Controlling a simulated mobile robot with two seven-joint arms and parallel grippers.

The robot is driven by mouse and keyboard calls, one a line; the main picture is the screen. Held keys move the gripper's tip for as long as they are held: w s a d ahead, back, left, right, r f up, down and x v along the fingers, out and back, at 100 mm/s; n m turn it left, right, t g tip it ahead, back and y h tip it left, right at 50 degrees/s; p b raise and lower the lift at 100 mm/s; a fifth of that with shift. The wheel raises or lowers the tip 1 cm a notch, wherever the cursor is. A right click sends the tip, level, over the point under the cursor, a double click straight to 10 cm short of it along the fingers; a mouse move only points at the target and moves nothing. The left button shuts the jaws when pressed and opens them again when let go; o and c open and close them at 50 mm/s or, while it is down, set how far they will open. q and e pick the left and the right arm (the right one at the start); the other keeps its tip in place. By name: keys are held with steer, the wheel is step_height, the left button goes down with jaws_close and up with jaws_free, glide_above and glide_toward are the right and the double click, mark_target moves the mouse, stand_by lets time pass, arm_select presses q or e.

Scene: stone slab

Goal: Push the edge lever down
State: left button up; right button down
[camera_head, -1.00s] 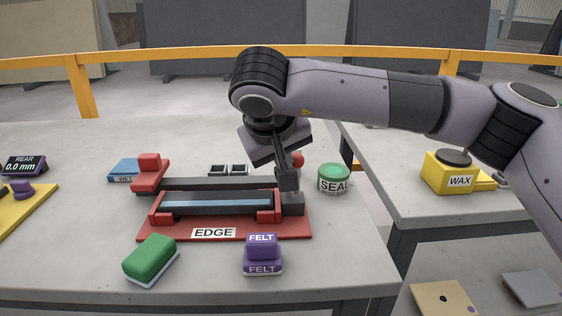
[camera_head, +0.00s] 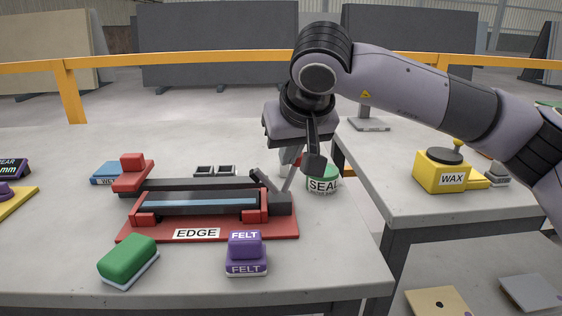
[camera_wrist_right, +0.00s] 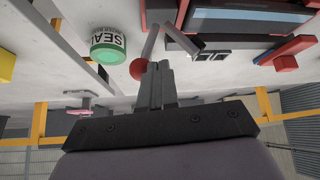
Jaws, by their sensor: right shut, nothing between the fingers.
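The edge device with its red base (camera_head: 275,228) and EDGE label sits on the near stone table. At its right end a thin grey lever (camera_head: 290,180) rises, tilted to the right, with a red ball knob mostly hidden behind my right gripper (camera_head: 315,165). The wrist view shows the red knob (camera_wrist_right: 138,70) and the grey lever rod (camera_wrist_right: 150,42) clearly. My right gripper (camera_wrist_right: 160,68) is shut and empty, with its fingertips close beside the knob. I cannot tell whether they touch it. My left gripper is not in view.
A green SEAL tin (camera_head: 322,181) stands just right of the lever. A purple FELT block (camera_head: 246,255) and a green block (camera_head: 127,259) lie in front of the device. A yellow WAX box (camera_head: 443,172) is on the right table, across a gap.

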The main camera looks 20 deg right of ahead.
steer(key=shift+s+d+f+m+t+y+b, duration=0.15)
steer(key=shift+d+f+y+b, duration=0.15)
steer(key=shift+d+y+b, duration=0.15)
steer(key=shift+s+d+f+m+t+y+b, duration=0.15)
steer(key=shift+d+f+y+b, duration=0.2)
steer(key=shift+d+b, duration=0.2)
arm_select(q)
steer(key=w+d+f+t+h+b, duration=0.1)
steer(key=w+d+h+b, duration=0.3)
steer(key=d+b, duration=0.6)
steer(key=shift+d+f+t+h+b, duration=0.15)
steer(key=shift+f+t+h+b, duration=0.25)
steer(key=shift+b, duration=1.15)
arm_select(e)
steer(key=s+d+f+m+t+y, duration=0.1)
steer(key=d+f+m+t+y, duration=0.2)
steer(key=d+y, duration=0.2)
steer(key=shift+s+y, duration=0.2)
steer(key=shift+y, duration=0.6)
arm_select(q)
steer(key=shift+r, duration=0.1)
